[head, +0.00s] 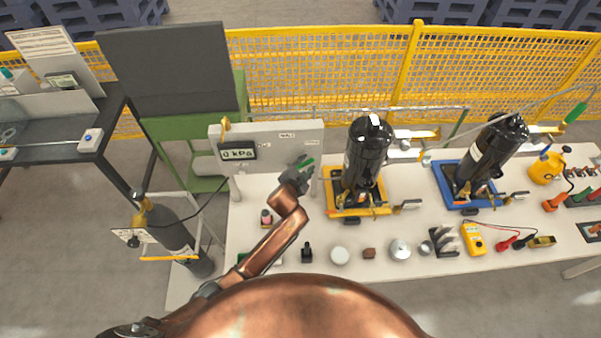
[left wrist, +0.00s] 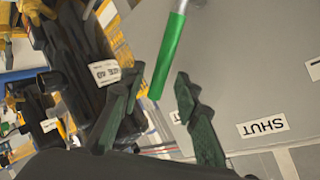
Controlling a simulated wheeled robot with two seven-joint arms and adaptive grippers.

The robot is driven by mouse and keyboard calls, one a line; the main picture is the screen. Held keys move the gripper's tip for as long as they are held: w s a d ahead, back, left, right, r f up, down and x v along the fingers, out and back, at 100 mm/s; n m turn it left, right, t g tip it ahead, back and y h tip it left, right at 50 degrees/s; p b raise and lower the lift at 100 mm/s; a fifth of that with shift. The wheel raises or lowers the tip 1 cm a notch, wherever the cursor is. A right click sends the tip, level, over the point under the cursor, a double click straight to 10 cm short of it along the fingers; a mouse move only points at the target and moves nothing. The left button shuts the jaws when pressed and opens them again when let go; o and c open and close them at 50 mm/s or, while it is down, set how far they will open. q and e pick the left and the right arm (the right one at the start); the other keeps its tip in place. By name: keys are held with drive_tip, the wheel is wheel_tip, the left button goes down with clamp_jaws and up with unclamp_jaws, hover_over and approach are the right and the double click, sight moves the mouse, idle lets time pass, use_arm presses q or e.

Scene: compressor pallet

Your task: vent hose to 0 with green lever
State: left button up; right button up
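The green lever (head: 306,163) sits on the grey panel (head: 275,135) at the back left of the bench. In the left wrist view the lever (left wrist: 168,55) has a green grip and a bare metal shank. My left gripper (head: 302,172) is right at the lever. In the left wrist view its dark fingers (left wrist: 158,95) are apart, with the lever's end between or just above their tips; I cannot tell whether they touch it. A SHUT label (left wrist: 263,126) is on the panel. The pressure display (head: 238,152) reads 0 kPa. My right gripper is not in view.
Right of the panel stands a black cylinder (head: 368,150) on a yellow base, then another (head: 495,150) on a blue base. Small parts and a yellow meter (head: 473,238) line the bench's front. A grey cylinder (head: 172,230) stands left of the bench. A yellow fence (head: 330,70) is behind.

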use_arm(q)
drive_tip(key=v, duration=0.9)
drive_tip(key=shift+s+r, duration=0.15)
drive_tip(key=shift+s, duration=0.2)
